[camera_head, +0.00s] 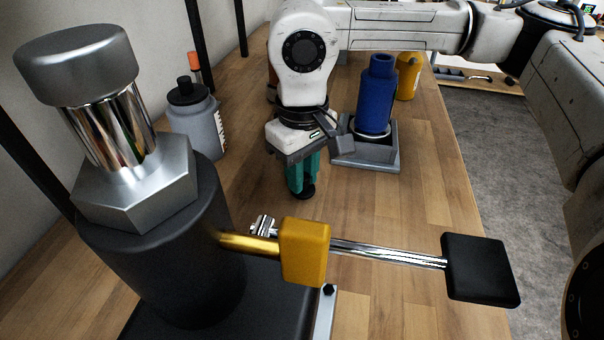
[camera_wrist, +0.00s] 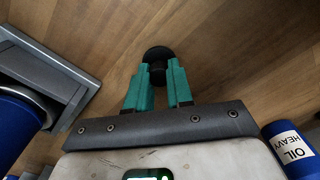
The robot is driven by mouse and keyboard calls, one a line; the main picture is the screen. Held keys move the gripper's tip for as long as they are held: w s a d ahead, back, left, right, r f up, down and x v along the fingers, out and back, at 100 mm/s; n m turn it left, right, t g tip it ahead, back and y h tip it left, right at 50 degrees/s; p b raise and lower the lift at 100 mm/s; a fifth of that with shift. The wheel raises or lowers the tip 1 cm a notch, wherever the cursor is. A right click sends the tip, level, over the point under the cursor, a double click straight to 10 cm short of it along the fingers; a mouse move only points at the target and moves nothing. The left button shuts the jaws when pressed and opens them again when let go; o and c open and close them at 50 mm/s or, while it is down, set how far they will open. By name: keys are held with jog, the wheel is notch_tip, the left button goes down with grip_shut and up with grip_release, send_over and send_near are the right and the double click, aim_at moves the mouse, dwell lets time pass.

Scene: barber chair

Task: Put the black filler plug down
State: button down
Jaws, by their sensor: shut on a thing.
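The black filler plug (camera_head: 305,192) is a small dark round piece held at the tips of my gripper (camera_head: 303,180). In the wrist view the plug (camera_wrist: 157,58) shows as a black disc with a narrower stem between the green fingers of my gripper (camera_wrist: 157,75). The fingers are shut on the stem and point down at the wooden bench top (camera_head: 405,215). The plug is close to the wood; I cannot tell whether it touches it.
A blue cylinder (camera_head: 377,95) stands in a grey square holder (camera_head: 368,155) right of my gripper. A grey bottle (camera_head: 196,122) stands at left. The large black jack body with yellow (camera_head: 305,252) and black (camera_head: 480,268) pedals fills the front. Bare wood surrounds the plug.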

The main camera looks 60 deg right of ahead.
jog(key=shift+f, duration=0.3)
jog(key=shift+f, duration=0.2)
jog(key=c, duration=1)
grip_release()
jog(key=shift+r, duration=0.1)
jog(key=shift+r, duration=0.1)
notch_tip(320, 180, up, 12)
jog(key=p, duration=0.1)
